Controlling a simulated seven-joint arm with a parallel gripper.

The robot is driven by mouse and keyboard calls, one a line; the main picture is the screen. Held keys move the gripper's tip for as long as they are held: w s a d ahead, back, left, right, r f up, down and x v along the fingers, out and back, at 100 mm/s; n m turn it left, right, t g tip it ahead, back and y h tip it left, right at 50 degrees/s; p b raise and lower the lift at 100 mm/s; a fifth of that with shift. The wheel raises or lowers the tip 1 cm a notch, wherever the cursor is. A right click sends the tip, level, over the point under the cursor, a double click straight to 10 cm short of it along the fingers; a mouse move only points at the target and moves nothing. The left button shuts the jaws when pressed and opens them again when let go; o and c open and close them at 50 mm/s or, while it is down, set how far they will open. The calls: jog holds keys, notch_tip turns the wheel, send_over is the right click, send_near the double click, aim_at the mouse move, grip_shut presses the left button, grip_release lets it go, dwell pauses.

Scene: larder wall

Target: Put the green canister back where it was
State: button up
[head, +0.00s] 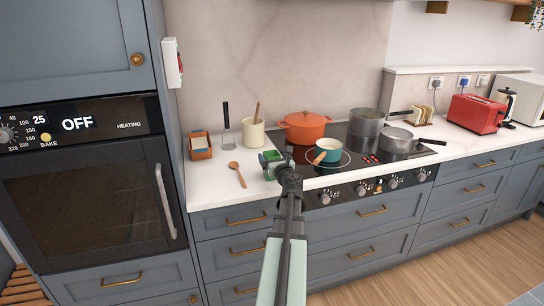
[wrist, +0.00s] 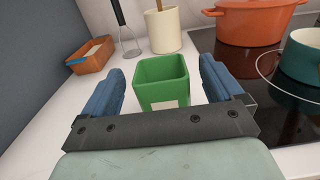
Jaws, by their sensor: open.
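The green canister (wrist: 163,82) stands upright on the white counter, open at the top, with a pale label on its front. In the head view the canister (head: 267,158) is partly hidden by my gripper. My gripper (wrist: 162,90) is open, with one blue finger on each side of the canister. In the wrist view a gap shows between each finger and the canister's walls. In the head view my gripper (head: 279,162) is low over the counter, left of the hob.
Behind are an orange box (head: 200,146), a masher (head: 227,130) and a cream utensil crock (head: 253,134). A wooden spoon (head: 237,174) lies left of the canister. An orange pot (head: 304,127) and a teal saucepan (head: 328,151) stand on the hob to the right.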

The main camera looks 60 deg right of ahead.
jog(key=v, duration=0.9)
jog(key=shift+s+a, duration=0.15)
jog(key=shift+a, duration=0.05)
